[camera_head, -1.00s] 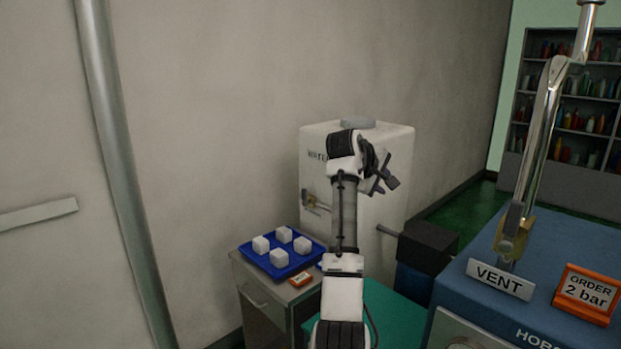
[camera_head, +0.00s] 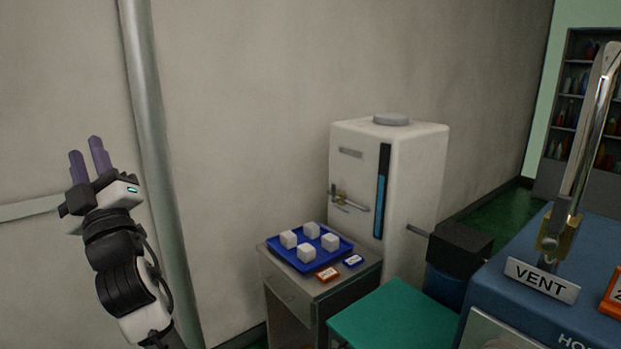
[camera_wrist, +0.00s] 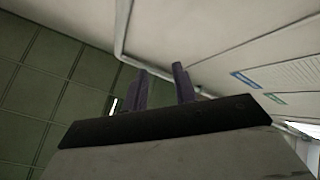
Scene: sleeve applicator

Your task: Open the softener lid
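The water softener is a white upright cabinet (camera_head: 415,185) against the wall, right of centre in the head view. Its round grey lid (camera_head: 391,119) sits flat on top. My gripper (camera_head: 89,156) is raised at the far left, well apart from the softener. Its two purple-grey fingers point up with a gap between them and nothing in it. The wrist view shows the fingers (camera_wrist: 162,90) apart, against ceiling and wall.
A teal surface (camera_head: 395,320) lies in front. The blue machine (camera_head: 500,300) with a VENT sign (camera_head: 541,279) is at right.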

